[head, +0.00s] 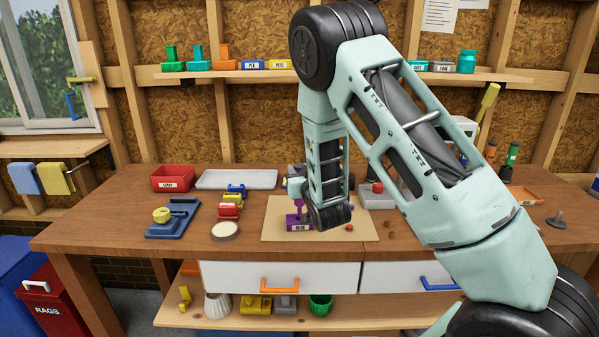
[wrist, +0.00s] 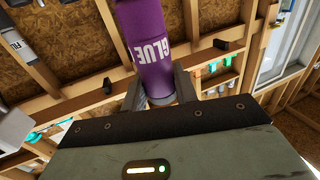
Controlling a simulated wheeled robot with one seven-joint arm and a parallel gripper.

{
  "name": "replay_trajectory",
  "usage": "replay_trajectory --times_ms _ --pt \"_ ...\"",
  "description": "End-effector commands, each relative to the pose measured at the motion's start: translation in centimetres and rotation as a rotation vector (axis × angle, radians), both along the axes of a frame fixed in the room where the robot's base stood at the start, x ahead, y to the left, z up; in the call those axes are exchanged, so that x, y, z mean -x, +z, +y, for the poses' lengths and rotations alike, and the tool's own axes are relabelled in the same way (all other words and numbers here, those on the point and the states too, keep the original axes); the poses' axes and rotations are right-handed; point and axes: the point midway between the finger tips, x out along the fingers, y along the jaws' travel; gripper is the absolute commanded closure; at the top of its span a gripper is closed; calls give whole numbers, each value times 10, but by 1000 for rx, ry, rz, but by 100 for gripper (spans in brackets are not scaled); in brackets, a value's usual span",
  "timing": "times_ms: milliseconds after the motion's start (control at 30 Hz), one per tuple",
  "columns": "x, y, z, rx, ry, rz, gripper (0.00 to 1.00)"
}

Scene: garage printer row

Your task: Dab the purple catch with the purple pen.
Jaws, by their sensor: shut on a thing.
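My gripper (wrist: 160,92) is shut on the purple pen (wrist: 147,45), a thick purple tube with white letters reading GLUE, in the wrist view. In the head view my gripper (head: 296,188) is over the cardboard-coloured mat, partly hidden by my own arm. A purple block (head: 299,225) with a white label sits on the mat just below it, likely the purple catch. The pen's narrow purple part (head: 298,204) shows just above the block. I cannot tell whether they touch.
The mat (head: 270,233) lies on the wooden bench. A red bin (head: 173,178), a grey tray (head: 236,180) and a blue clamp-like fixture (head: 174,219) stand to the left. A white round dish (head: 225,231) is near the front edge.

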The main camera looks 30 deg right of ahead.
Motion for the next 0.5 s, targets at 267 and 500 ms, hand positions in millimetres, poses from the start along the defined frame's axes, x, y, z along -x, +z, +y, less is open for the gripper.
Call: replay_trajectory --times_ms 267,500 --pt "0 -1 0 0 0 0 100" --pt "0 -7 0 0 0 -1 100"
